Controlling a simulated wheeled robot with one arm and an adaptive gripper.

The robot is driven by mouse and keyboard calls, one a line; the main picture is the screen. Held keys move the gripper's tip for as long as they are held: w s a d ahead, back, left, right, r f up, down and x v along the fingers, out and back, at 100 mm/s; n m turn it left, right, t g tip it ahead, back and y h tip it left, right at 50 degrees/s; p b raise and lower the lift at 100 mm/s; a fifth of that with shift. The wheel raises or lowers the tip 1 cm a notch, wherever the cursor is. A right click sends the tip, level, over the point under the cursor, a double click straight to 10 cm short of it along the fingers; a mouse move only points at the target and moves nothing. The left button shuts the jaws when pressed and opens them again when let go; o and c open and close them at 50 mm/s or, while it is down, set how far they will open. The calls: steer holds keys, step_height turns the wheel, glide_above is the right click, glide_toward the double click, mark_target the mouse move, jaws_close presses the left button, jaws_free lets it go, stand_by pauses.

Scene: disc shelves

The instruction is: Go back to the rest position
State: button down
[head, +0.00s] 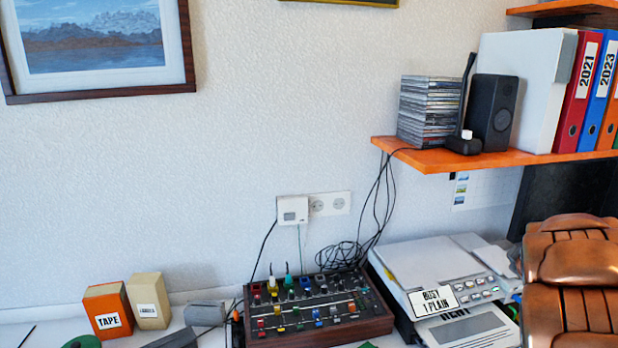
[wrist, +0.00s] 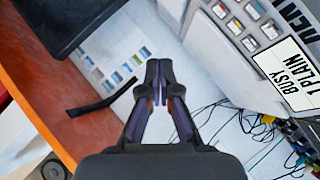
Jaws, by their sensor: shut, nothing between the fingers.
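My gripper (wrist: 157,85) shows in the wrist view with its two dark fingers together at the tips and nothing held between them. It points toward the pale wall between the orange shelf and the printer. In the head view my gripper does not show.
The orange shelf (wrist: 38,108) is at the left of the wrist view; in the head view it bears a disc stack (head: 430,112), a speaker (head: 492,112) and binders. The printer (head: 440,275) with a "BUSY 1 PLAIN" sign (head: 433,301) and a mixer (head: 318,315) stand below. A brown leather chair (head: 575,265) is at right.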

steer(key=s+a+f+m+g+y, duration=0.1)
steer(key=s+a+g, duration=0.3)
steer(key=s+a, duration=0.7)
steer(key=s+a+f+m+g+y+p, duration=0.1)
steer(key=s+a+m+g, duration=0.3)
steer(key=s+a, duration=0.7)
steer(key=s+a+f+m+g+y, duration=0.1)
steer(key=s+a+g, duration=0.4)
steer(key=s+a, duration=0.7)
steer(key=s+m+y, duration=0.1)
steer(key=s, duration=0.9)
steer(key=shift+s+f+g+y+p, duration=0.35)
steer(key=shift+f+g+y, duration=0.05)
